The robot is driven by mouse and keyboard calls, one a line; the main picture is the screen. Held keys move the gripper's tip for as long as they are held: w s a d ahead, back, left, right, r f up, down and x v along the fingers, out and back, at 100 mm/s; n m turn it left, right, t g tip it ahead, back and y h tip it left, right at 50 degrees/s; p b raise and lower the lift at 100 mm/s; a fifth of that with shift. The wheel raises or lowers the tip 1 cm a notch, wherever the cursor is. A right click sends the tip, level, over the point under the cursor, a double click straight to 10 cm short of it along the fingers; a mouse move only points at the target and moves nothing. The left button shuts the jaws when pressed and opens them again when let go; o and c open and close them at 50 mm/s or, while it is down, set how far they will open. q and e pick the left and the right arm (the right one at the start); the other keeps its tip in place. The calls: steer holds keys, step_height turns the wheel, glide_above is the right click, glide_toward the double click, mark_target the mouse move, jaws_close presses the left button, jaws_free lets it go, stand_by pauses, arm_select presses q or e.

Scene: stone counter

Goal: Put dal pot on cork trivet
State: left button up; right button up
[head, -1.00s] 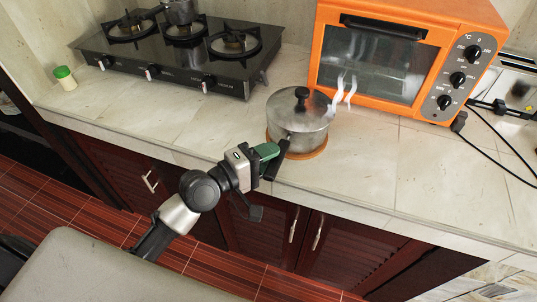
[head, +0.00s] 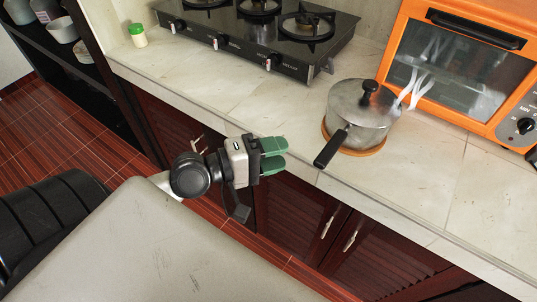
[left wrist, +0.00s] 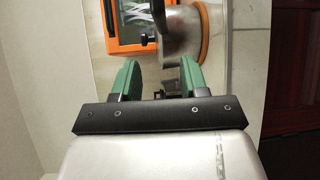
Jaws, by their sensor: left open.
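The dal pot (head: 354,112) is a steel saucepan with a lid, a black knob and a black handle pointing to the front left. It sits on the round cork trivet (head: 380,149), whose rim shows around the pot's base on the counter. In the left wrist view the pot (left wrist: 180,38) and the trivet's edge (left wrist: 204,32) lie beyond the fingers. My left gripper (head: 284,155) is open and empty at the counter's front edge, left of the handle and apart from it. It also shows in the left wrist view (left wrist: 159,80). My right gripper is out of view.
An orange toaster oven (head: 466,62) stands behind and right of the pot, with white steam before it. A black gas stove (head: 262,32) is at the back. A green-capped jar (head: 138,36) stands at left. Counter left of the pot is clear.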

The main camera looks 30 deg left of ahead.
arm_select(q)
steer(key=shift+v, duration=0.8)
steer(key=w+a+f+m+g+y, duration=0.1)
steer(key=a+f+y, duration=0.35)
steer(key=f, duration=0.75)
steer(key=w+a+f+g+y, duration=0.1)
steer(key=w+a+f+y, duration=0.3)
steer(key=f, duration=0.8)
steer(key=s+a+f+m+g, duration=0.25)
steer(key=s+f, duration=0.45)
steer(key=f, duration=0.6)
steer(key=s+d+f+m+g, duration=0.2)
steer(key=s+f+m, duration=0.1)
steer(key=s+f, duration=0.4)
steer(key=s+d+f+m+g+y, duration=0.1)
steer(key=s+d+f+m+g, duration=0.2)
steer(key=s+f, duration=0.4)
steer(key=s+d+f+m+g+y, duration=0.1)
steer(key=s+d+f+m+g, duration=0.2)
steer(key=s+f, duration=0.4)
steer(key=s+m, duration=0.1)
steer(key=s, duration=0.4)
steer(key=shift+s+f, duration=0.2)
steer(key=shift+s, duration=0.1)
steer(key=shift+d, duration=0.15)
